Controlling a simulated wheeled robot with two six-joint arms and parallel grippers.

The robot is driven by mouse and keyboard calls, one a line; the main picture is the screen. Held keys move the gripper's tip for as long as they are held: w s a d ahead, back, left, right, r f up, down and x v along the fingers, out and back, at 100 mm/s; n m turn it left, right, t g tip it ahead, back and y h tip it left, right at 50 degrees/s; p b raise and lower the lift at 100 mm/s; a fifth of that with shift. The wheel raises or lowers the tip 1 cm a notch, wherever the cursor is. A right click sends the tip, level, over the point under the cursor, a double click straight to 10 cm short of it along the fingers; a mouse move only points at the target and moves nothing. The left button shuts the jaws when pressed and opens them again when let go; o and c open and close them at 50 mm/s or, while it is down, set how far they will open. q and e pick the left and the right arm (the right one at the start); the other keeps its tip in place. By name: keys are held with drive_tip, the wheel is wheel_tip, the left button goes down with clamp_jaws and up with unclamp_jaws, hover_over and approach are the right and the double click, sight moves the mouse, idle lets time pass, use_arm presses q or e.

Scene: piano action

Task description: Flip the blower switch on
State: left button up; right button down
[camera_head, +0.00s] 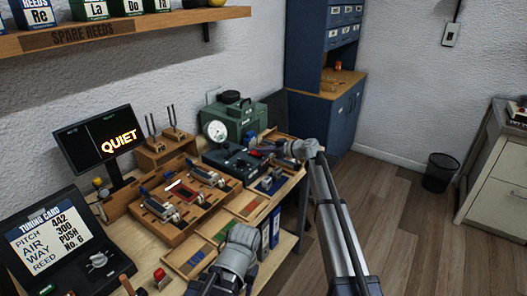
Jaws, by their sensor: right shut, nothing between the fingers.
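A green machine with a round white gauge (240,119), apparently the blower, stands at the far end of the workbench. A dark blue box (229,160) sits in front of it. My right gripper (254,151) is shut and empty, low over the right part of this box, with a small red part close to its tips. I cannot tell whether they touch. The switch itself is too small and partly covered to read its position. A monitor (101,140) shows "QUIET". My left arm shows at the bottom middle, but I cannot make out its gripper fingers.
A wooden tray with metal reed parts (178,213) lies left of the box. Two tuning forks (163,130) stand behind it. A tuning card console (62,240) is at lower left. A shelf (120,30) hangs above. Open floor lies right of the bench.

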drive_tip(key=shift+f, duration=0.1)
drive_tip(key=shift+s+d+f+b, duration=0.1)
drive_tip(key=shift+d+f+b, duration=0.05)
drive_tip(key=shift+f+b, duration=0.45)
drive_tip(key=shift+r, duration=0.35)
drive_tip(key=shift+r+p, duration=0.7)
drive_tip(key=shift+p, duration=0.25)
